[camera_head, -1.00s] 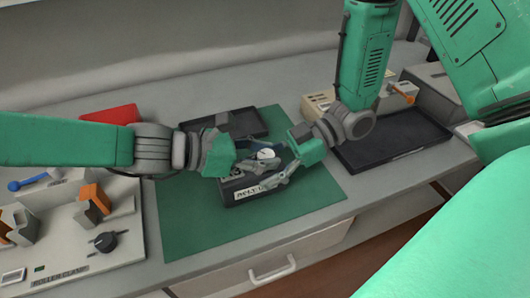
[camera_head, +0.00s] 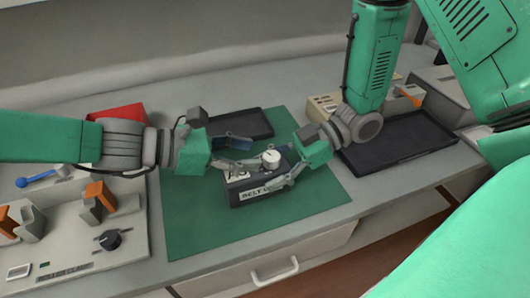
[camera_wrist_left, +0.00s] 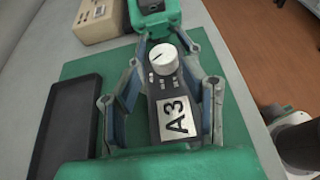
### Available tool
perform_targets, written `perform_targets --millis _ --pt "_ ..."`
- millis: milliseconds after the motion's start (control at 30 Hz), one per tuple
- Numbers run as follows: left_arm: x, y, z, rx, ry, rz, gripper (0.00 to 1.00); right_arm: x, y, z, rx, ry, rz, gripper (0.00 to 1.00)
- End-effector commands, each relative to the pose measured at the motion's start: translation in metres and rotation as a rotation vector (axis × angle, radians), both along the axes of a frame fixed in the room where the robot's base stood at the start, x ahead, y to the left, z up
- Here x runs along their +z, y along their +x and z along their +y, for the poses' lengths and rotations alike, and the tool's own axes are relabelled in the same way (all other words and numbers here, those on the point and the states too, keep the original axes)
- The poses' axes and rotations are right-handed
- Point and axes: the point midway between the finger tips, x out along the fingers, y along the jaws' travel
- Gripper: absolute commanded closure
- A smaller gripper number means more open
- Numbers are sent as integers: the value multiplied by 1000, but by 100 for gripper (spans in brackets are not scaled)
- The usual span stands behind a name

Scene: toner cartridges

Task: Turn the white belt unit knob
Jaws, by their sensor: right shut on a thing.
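The belt unit (camera_head: 240,193) is a dark box with a front label that reads "BELT U", the rest covered. It lies on the green mat (camera_head: 200,225). Its white knob (camera_head: 271,157) stands on top; in the left wrist view the knob (camera_wrist_left: 163,58) has a dark pointer line, and an "A3" label lies nearer. My right gripper (camera_head: 274,169) is shut on the belt unit from the right, its fingers along the sides. My left gripper (camera_head: 256,152) is open at the left of the knob, fingers spread, apart from the knob.
A black tray (camera_head: 243,123) lies behind the unit, and a larger black tray (camera_head: 400,142) lies to the right. A roller clamp panel (camera_head: 75,250) with orange clamps stands at the left. The mat's front part is clear.

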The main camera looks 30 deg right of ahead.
Motion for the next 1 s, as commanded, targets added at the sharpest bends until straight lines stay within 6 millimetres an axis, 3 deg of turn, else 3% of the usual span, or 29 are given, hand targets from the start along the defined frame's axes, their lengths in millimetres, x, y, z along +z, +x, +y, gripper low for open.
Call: perform_targets --millis 100,300,700,733,800,1000 --pt "10 9 24 3 0 -3 62 -2 -2 1 3 -4 5 96" --pt "22 16 52 2 1 -3 62 -2 -2 1 3 -3 5 96" --pt "26 19 62 1 1 0 62 -2 -2 1 3 -2 5 96" --pt "26 19 61 1 1 0 62 -2 -2 1 3 -2 5 46" --pt "26 19 61 1 1 0 62 -2 -1 1 3 -1 4 25" --pt "26 18 61 1 2 0 62 -1 -1 0 1 -1 2 25"
